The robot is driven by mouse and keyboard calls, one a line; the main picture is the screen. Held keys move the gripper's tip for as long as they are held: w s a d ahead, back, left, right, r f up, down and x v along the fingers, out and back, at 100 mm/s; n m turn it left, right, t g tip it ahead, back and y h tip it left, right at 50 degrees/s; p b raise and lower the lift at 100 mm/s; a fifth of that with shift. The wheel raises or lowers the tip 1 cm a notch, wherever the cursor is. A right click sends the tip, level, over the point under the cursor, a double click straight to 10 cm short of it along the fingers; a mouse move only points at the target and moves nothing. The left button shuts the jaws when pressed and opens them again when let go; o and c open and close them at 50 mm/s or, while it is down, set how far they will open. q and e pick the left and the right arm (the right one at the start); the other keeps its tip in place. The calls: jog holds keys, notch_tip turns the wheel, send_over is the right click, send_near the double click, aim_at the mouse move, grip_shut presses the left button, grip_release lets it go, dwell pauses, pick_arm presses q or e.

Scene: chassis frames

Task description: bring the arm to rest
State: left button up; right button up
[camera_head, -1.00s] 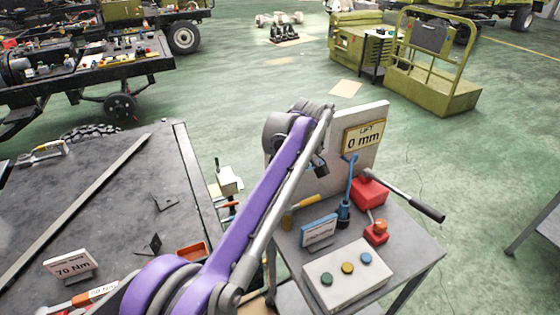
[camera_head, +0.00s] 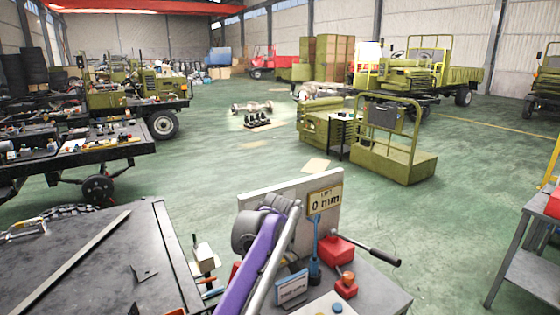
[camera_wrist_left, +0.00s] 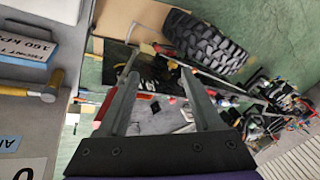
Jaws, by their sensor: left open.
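My purple and grey left arm (camera_head: 250,264) rises from the bottom of the head view and reaches in front of the upright board with the "0 mm" sign (camera_head: 325,200). Its gripper cannot be made out in the head view. In the left wrist view my left gripper (camera_wrist_left: 160,74) shows two grey fingers spread apart with nothing between them. My right gripper is in neither view.
Near the arm stand a grey cart with a red box (camera_head: 336,250) and black lever, and a dark workbench (camera_head: 70,265) at left. The wrist view shows a tyre (camera_wrist_left: 208,42) and a yellow hammer (camera_wrist_left: 30,92). Green floor lies open beyond.

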pick_arm(q)
jog(key=s+a+f+m+t+h, duration=0.2)
jog(key=s+a+f+m, duration=0.3)
jog(key=s, duration=0.7)
jog(key=s+a+f+m+t+h, duration=0.1)
jog(key=s+a+f+m+t, duration=0.4)
jog(key=s, duration=0.7)
notch_tip(320, 180, down, 4)
jog(key=m, duration=0.2)
jog(key=shift+a+m+h, duration=0.15)
jog(key=shift+m+h, duration=0.15)
jog(key=shift+h, duration=0.1)
jog(key=shift+r, duration=0.1)
